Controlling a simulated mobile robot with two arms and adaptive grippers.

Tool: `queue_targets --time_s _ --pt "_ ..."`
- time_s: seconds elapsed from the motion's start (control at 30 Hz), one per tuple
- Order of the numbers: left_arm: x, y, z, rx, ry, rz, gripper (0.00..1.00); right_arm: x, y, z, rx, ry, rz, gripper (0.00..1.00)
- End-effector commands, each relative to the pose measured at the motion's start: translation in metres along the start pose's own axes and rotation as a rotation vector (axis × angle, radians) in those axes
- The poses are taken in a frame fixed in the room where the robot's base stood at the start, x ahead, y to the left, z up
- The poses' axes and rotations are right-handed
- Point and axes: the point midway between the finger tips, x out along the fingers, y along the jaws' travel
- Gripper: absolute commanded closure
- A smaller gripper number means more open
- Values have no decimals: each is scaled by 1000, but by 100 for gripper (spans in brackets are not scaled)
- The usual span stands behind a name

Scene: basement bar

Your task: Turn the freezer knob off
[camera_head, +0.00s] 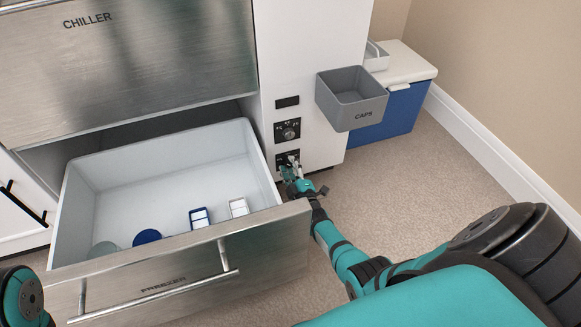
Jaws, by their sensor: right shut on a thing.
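Two knob panels sit on the white side panel (312,60) right of the drawers. The upper black panel has a round knob (289,132) in plain sight. My right gripper (290,168) is at the lower panel (282,158), shut on the lower knob, which the fingers mostly hide. The setting of that knob cannot be read. The drawer marked FREEZER (275,252) is pulled open beside my right gripper. My left gripper is out of view; only a part of my left arm shows at the lower left.
The open drawer holds a blue round item (146,237), a pale round item (104,249) and two small trays (200,217). A grey CAPS bin (352,99) juts out above my right arm. A blue cooler (392,115) stands behind it. Carpet at right is clear.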

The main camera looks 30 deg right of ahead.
Motion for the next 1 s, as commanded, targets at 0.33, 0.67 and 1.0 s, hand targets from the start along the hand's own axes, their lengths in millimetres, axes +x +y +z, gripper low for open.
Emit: queue_targets --time_s 0.33,0.67,1.0 --pt "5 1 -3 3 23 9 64 -1 -2 0 -202 0 -2 100" --pt "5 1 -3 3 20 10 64 -1 -2 0 -267 0 -2 100" --pt "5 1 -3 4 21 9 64 -1 -2 0 -270 1 -3 100"
